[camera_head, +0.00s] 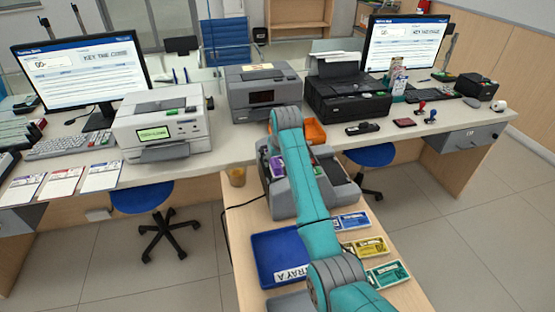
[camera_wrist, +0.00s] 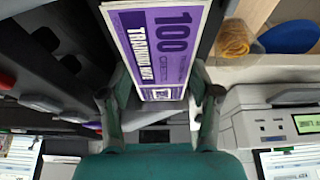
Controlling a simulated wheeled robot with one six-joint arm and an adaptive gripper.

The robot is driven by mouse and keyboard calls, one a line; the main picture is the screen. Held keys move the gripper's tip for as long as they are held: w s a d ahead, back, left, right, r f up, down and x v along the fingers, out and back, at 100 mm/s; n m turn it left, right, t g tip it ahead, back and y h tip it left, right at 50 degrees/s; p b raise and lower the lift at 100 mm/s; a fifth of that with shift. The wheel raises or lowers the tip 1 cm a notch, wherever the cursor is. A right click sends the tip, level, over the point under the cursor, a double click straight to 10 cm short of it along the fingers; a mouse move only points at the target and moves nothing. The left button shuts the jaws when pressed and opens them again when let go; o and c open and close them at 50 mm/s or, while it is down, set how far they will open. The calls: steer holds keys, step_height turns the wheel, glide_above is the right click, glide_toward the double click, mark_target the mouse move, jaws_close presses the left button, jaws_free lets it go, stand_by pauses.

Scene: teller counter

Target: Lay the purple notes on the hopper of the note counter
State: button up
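The purple notes (camera_wrist: 165,42), a flat bundle printed 100, show between the two fingers of my gripper (camera_wrist: 160,75) in the wrist view. Both fingers are close to the bundle's sides, but I cannot tell whether they touch it. In the head view, purple shows at the left of a grey compartmented unit (camera_head: 284,208) on the front table, and my arm hides the gripper there. A white machine (camera_head: 190,117) with a green screen stands on the counter, and a grey machine (camera_head: 262,90) with a dark display stands right of it. I cannot tell which is the note counter.
A blue tray (camera_head: 272,250) and blue, yellow and teal note bundles (camera_head: 362,247) lie on the front table. An orange bin (camera_head: 315,132) and a black printer (camera_head: 345,92) are behind my arm.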

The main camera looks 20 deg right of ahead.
steer(key=o, duration=0.4)
steer(key=v, duration=1.2)
steer(key=shift+r, duration=0.2)
